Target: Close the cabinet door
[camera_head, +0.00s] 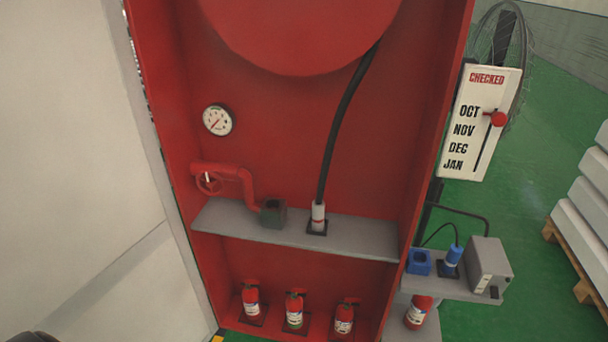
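The red cabinet (270,130) stands open in front of me, its inside in plain view. A pale panel (70,120) fills the left of the picture beside the cabinet's left side; I cannot tell whether it is the door or a wall. No part of the scene shows clearly as the cabinet door. Neither of my grippers is clearly in view. A small dark shape shows at the bottom left edge, too cut off to identify.
Inside are a round gauge (217,120), red valve pipe (225,172), black hose (340,120), grey shelf (360,236) and several extinguishers. To the right stand a checklist board (480,120), a side shelf with a grey box (488,262), and stacked pale slabs (585,215). Green floor shows between.

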